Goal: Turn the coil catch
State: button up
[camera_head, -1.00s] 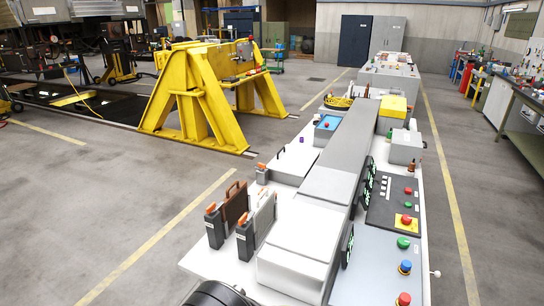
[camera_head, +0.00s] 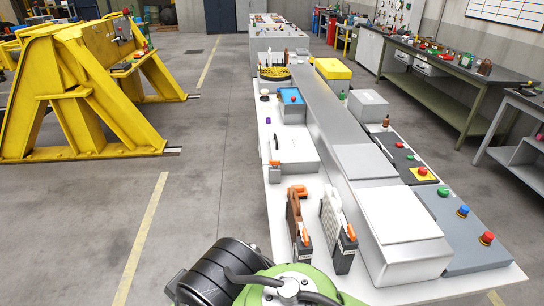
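I cannot make out a coil catch for certain in this view. A long white bench (camera_head: 262,120) runs away from me, with a grey raised duct (camera_head: 330,110) along its middle. A yellow and black round item (camera_head: 274,72), possibly a coil, sits toward its far end. A brown handled piece (camera_head: 296,216) and a white handled piece (camera_head: 333,212), each with orange and dark parts, stand at the near left edge. A green and black part of my arm shows at the bottom. My gripper is not in view.
A yellow steel stand (camera_head: 85,85) is at left. A control panel with a red button (camera_head: 487,238) lies on the bench's right. A yellow box (camera_head: 333,68) is farther back. Workbenches (camera_head: 440,100) line the right wall. The floor left of the bench is clear.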

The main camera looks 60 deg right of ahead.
aim_at(273, 164)
jog(key=i+j+z, duration=0.5)
jog(key=i+z, duration=0.15)
jog(key=i, duration=0.2)
jog(key=i+l+z, duration=0.95)
jog(key=i+z, duration=0.2)
jog(key=i, duration=0.3)
